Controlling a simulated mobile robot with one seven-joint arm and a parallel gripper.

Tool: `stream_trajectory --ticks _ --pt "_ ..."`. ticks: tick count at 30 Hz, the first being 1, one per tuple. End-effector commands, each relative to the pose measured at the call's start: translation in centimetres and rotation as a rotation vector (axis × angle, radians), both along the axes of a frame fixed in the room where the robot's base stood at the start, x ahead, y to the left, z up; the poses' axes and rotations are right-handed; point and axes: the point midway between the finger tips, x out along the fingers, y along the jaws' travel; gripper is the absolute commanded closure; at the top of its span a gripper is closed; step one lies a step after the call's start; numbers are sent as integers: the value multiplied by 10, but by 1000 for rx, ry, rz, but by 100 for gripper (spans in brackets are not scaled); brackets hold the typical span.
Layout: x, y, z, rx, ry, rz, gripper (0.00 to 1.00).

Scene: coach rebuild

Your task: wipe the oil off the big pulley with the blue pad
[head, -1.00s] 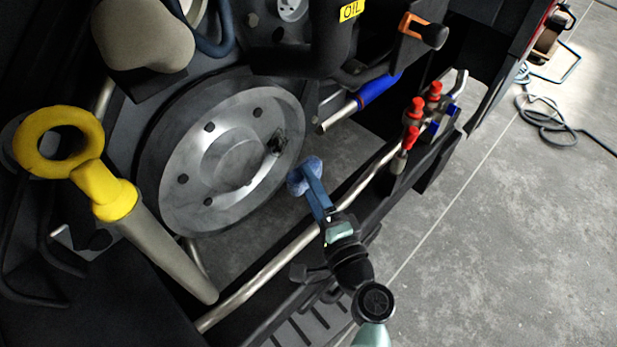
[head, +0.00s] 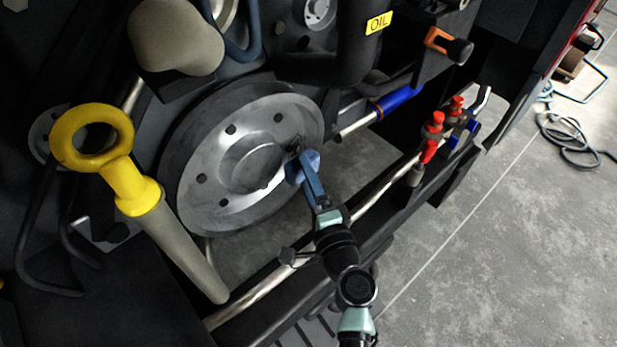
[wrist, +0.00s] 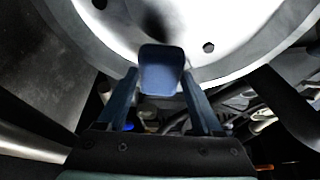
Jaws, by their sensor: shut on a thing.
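The big pulley (head: 222,205) is a grey metal disc with bolt holes, upright in the engine bay. A dark oil smear (head: 295,145) lies on the right part of its face. My gripper (head: 308,180) is shut on the blue pad (head: 296,172), which overlaps the pulley's right edge just below the smear. In the wrist view the pad (wrist: 162,68) sits between the fingers, in front of the pulley (wrist: 225,30). A dark patch (wrist: 154,20) shows just beyond the pad. I cannot tell whether the pad touches the face.
A yellow ring-handled dipstick (head: 137,192) stands left of the pulley. A metal rail (head: 262,290) runs below. Red-capped valves (head: 432,130) and a blue-sleeved pipe (head: 398,101) are on the right. A black hose with an OIL label (head: 378,23) hangs above. Open floor (head: 500,230) lies right.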

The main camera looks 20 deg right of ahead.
Motion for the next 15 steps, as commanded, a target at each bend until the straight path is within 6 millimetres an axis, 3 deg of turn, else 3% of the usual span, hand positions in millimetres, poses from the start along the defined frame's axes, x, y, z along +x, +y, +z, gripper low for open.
stream_trajectory --ticks 15 --pt "5 2 0 -1 0 1 77"
